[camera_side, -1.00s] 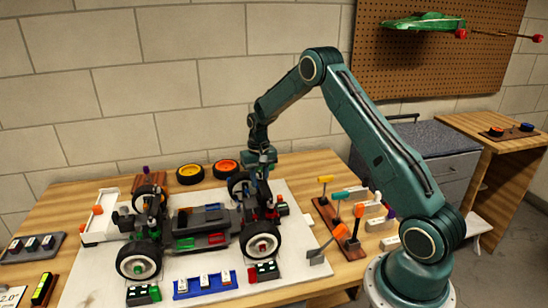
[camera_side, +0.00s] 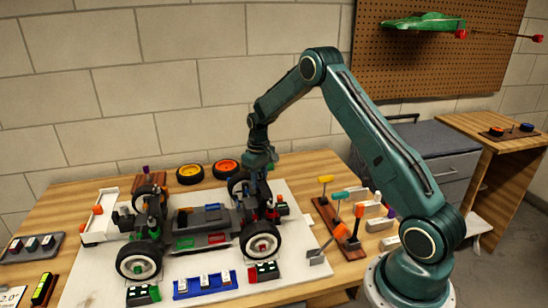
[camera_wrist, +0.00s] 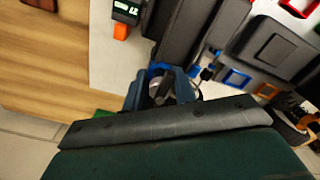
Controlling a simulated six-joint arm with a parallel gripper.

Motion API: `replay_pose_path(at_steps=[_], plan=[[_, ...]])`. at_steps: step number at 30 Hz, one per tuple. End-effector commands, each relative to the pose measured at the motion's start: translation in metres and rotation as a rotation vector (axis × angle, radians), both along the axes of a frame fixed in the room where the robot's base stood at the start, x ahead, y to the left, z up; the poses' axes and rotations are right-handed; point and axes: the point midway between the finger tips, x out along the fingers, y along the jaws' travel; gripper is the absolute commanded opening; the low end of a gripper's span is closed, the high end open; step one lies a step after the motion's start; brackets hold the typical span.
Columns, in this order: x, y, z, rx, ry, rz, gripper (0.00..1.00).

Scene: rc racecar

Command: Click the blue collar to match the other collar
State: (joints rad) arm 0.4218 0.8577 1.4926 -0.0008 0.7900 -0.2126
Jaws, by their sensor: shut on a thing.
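The RC car chassis (camera_side: 205,218) stands on its wheels on a white board. My gripper (camera_side: 262,168) reaches down at the car's far right corner, beside the far right wheel (camera_side: 238,184). In the wrist view my gripper (camera_wrist: 163,88) is shut on the blue collar (camera_wrist: 157,68), which shows as a blue edge at the fingertips. A silvery round part (camera_wrist: 187,90) is close beside the fingers. The fingers hide most of the collar, and I cannot tell its setting. The other collar cannot be made out clearly.
A rack of coloured-handled tools (camera_side: 345,225) stands right of the board. Orange and yellow wheels (camera_side: 226,168) lie behind the car. A blue tray (camera_side: 203,286) and small digital displays (camera_side: 264,272) lie in front. Dark car parts crowd the gripper.

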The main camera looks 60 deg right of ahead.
Motion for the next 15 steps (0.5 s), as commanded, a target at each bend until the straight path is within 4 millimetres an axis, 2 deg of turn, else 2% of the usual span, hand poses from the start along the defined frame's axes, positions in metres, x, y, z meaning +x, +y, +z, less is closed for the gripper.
replay_pose_path(at_steps=[2,3,6,15], plan=[[0.0006,-0.0002,0.0006,0.0,-0.002,0.0,0.04],[0.0006,-0.0002,0.0006,0.0,-0.002,-0.001,0.31],[0.0005,-0.0002,0.0005,0.0,-0.002,-0.001,0.49],[0.0003,-0.0001,0.0006,0.0,-0.001,-0.001,0.49]])
